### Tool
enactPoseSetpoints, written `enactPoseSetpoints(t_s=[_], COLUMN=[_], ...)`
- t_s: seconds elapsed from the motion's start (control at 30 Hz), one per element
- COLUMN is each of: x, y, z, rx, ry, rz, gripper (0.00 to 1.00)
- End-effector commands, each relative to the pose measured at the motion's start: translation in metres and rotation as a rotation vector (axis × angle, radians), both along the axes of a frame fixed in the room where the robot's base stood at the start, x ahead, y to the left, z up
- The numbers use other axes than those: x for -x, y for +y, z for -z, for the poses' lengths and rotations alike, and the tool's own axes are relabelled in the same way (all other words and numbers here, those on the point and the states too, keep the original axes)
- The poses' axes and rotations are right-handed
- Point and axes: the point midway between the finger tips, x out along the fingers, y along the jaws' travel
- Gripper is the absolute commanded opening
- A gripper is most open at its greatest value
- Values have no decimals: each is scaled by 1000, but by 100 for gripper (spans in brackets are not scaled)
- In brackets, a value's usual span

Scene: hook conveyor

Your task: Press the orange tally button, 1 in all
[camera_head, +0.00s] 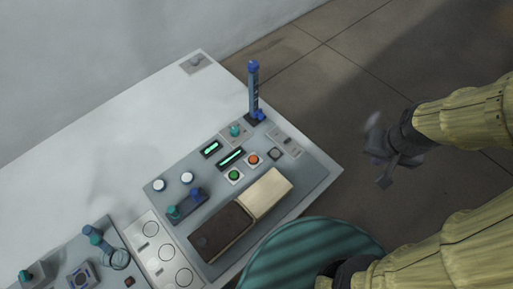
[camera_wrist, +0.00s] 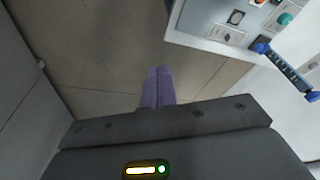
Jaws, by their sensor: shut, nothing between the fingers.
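The orange button (camera_head: 253,159) sits on the grey control panel (camera_head: 318,176), between a green button (camera_head: 235,175) and a dark button (camera_head: 274,153). In the wrist view an orange spot, likely the same button (camera_wrist: 259,2), is cut off by the top edge. My gripper (camera_head: 382,168) is off the right side of the panel, over the floor and apart from every button. In the wrist view its fingers (camera_wrist: 157,84) are together and empty, pointing past the panel's edge at the floor.
A tall blue lever (camera_head: 253,88) stands at the panel's back corner; it also shows in the wrist view (camera_wrist: 285,70). A teal knob (camera_head: 235,130), two green-lit displays (camera_head: 230,158) and a brown and cream box (camera_head: 222,232) are near the buttons. The floor (camera_head: 325,65) beyond is clear.

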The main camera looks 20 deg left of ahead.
Motion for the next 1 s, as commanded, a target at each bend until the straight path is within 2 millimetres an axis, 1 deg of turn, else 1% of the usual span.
enactPoseSetpoints(t_s=[0.43, 0.57, 0.67, 0.77, 0.9, 0.97, 1.0], x=[0, -8, -21, -39, -62, -70, -74], y=[0, 6, 16, 35, 71, 88, 101], z=[0, 6, 18, 36, 68, 83, 92], rx=[0, -7, -24, -59, -144, -190, -223], ry=[0, 0, -2, -6, -5, 1, 6], rz=[1, 16, 42, 86, 167, 204, 230], gripper=[0, 0, 0, 0, 0, 0, 0])
